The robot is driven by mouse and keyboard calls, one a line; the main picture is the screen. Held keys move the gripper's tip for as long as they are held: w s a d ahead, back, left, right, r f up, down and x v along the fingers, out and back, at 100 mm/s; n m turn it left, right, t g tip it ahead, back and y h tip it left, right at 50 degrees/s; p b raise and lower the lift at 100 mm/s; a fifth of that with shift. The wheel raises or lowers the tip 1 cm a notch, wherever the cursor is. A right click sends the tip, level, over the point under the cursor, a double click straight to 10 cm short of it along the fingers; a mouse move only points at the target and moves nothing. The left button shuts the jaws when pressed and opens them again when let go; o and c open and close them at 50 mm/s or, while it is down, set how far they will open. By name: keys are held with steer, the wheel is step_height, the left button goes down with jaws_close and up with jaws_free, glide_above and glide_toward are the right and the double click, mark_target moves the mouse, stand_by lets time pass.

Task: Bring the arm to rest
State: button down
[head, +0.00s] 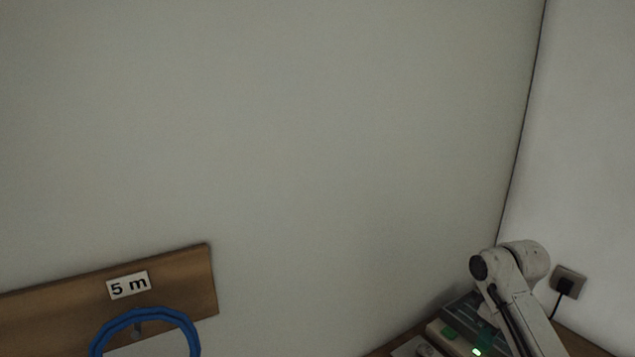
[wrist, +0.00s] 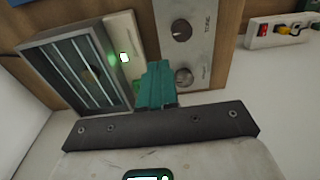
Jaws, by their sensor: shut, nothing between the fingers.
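My arm (head: 522,312) shows at the lower right of the head view, bent downward in front of the wall corner. My gripper (wrist: 157,86) shows in the wrist view as teal fingers held together, with nothing between them. The fingertips are over or near the equipment on a wooden surface; I cannot tell whether they touch anything. In the head view the arm largely hides the gripper.
A grey slotted box (wrist: 78,70), a pale unit with a lit green light (wrist: 124,57) and a knobbed panel (wrist: 186,40) lie near the gripper. A power strip (wrist: 280,30) is right. A blue cable coil (head: 145,317) hangs on a board (head: 190,275). A socket (head: 568,281) is on the wall.

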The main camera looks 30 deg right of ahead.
steer(key=s+a+f+t+y+b, duration=0.1)
steer(key=a+f, duration=0.5)
steer(key=a, duration=0.6)
steer(key=a+f+y+b, duration=0.1)
steer(key=a+f, duration=0.5)
steer(key=a, duration=0.6)
steer(key=s+a+f+m+b, duration=0.1)
steer(key=s+a+f, duration=0.4)
steer(key=s, duration=0.5)
steer(key=s+m+h+b, duration=0.1)
steer(key=s+h, duration=0.1)
steer(key=s, duration=0.9)
steer(key=shift+s+g, duration=0.2)
steer(key=shift+g, duration=0.2)
